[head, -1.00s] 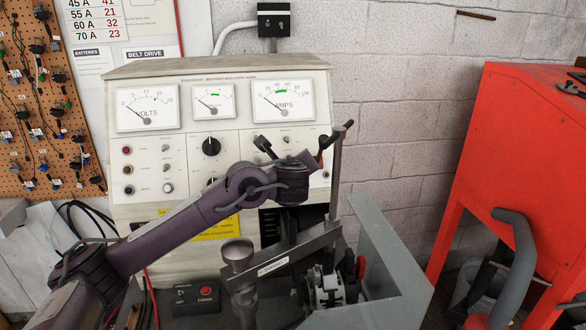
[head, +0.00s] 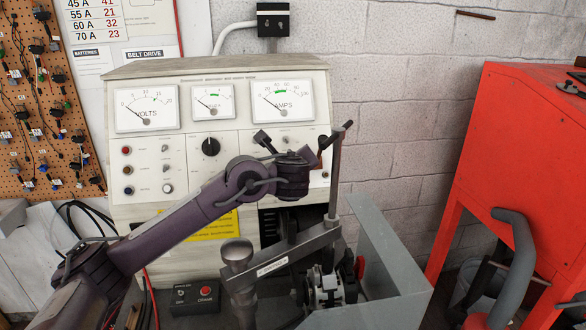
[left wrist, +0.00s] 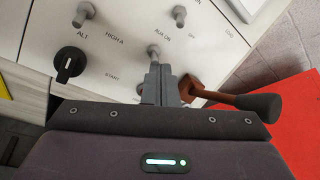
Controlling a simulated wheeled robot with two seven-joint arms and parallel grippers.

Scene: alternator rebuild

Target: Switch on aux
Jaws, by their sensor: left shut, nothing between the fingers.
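In the left wrist view, a small metal toggle switch (left wrist: 153,51) stands on the white panel beside the label "AUX ON". My left gripper (left wrist: 158,72) is shut and empty. Its fingertips are just below this toggle and overlap its lower part in the picture; I cannot tell if they touch it. I cannot tell which way the toggle is thrown. In the head view, my left arm reaches across the front of the white test bench panel (head: 228,142), and its wrist hides the closed fingertips and the aux switch. My right gripper is not in view.
A black selector knob (left wrist: 70,64) and other toggles (left wrist: 84,13) surround the aux switch. A brown lever with a dark handle (left wrist: 258,103) sits close right of my fingers. A clamp arm (head: 285,250) stands below my wrist. A red cabinet (head: 530,140) is at right.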

